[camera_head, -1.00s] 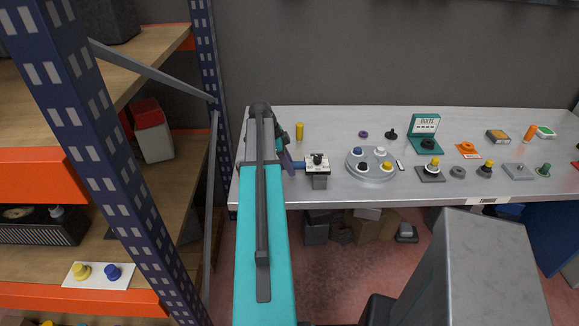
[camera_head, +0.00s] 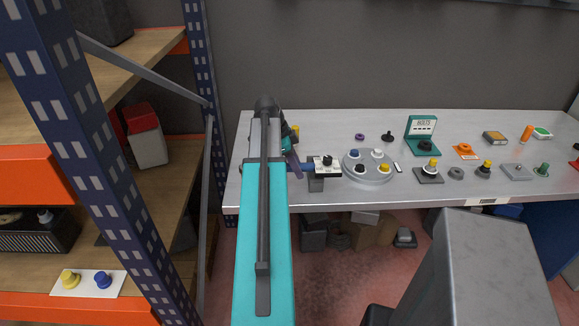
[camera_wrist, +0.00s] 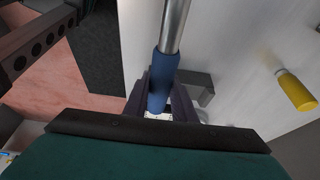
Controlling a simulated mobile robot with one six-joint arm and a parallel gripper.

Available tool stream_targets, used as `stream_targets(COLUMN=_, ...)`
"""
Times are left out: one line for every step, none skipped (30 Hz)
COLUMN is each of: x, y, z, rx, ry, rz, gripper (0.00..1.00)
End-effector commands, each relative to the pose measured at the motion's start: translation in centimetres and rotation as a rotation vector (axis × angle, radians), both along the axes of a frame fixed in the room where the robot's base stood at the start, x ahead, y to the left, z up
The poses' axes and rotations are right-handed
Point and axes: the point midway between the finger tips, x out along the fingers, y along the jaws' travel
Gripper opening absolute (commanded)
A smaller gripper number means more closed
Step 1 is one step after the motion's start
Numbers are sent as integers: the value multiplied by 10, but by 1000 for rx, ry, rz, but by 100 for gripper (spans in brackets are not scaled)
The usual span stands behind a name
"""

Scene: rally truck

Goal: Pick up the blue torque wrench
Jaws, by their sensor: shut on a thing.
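The blue torque wrench (camera_wrist: 164,75) shows in the wrist view as a blue handle with a silver shaft running up out of the frame. My gripper (camera_wrist: 160,100) is shut on the blue handle, with a purple finger on either side. In the head view, my gripper (camera_head: 291,160) is partly hidden by my arm, over the left part of the bench. A short blue piece of the wrench (camera_head: 307,165) shows just right of the fingers. The rest of the wrench is hidden there.
A white plate with a black knob (camera_head: 333,171) is close right of the wrench, by a grey block (camera_head: 316,184). A round grey tray (camera_head: 369,178) is further right. Shelving with a blue post (camera_head: 203,80) stands left.

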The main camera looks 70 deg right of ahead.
Motion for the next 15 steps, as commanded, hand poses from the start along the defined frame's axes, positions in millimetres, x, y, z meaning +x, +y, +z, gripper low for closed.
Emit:
stream_targets(x=-10, y=7, z=-1, rx=-2, ry=0, rz=-2, gripper=0)
stream_targets(x=-15, y=9, z=-1, rx=-1, ry=1, rz=-3, gripper=0)
stream_targets(x=-21, y=13, z=0, rx=-2, ry=0, rz=-4, gripper=0)
stream_targets(x=-25, y=15, z=0, rx=-1, ry=1, rz=-3, gripper=0)
stream_targets(x=-30, y=18, z=1, rx=-1, ry=1, rz=-3, gripper=0)
stream_targets(x=-36, y=21, z=2, rx=-1, ry=1, rz=-3, gripper=0)
stream_targets(x=-40, y=23, z=2, rx=-2, ry=0, rz=-4, gripper=0)
stream_targets(x=-45, y=25, z=3, rx=-2, ry=0, rz=-4, gripper=0)
stream_targets(x=-50, y=28, z=3, rx=-2, ry=0, rz=-2, gripper=0)
stream_targets(x=-54, y=30, z=4, rx=-1, ry=1, rz=-2, gripper=0)
stream_targets(x=-58, y=32, z=4, rx=-1, ry=1, rz=-3, gripper=0)
stream_targets(x=-63, y=34, z=5, rx=-1, ry=1, rz=-3, gripper=0)
stream_targets(x=-66, y=36, z=5, rx=-1, ry=1, rz=-3, gripper=0)
stream_targets(x=-69, y=38, z=6, rx=-2, ry=0, rz=-1, gripper=0)
stream_targets(x=-73, y=39, z=7, rx=-2, ry=0, rz=-1, gripper=0)
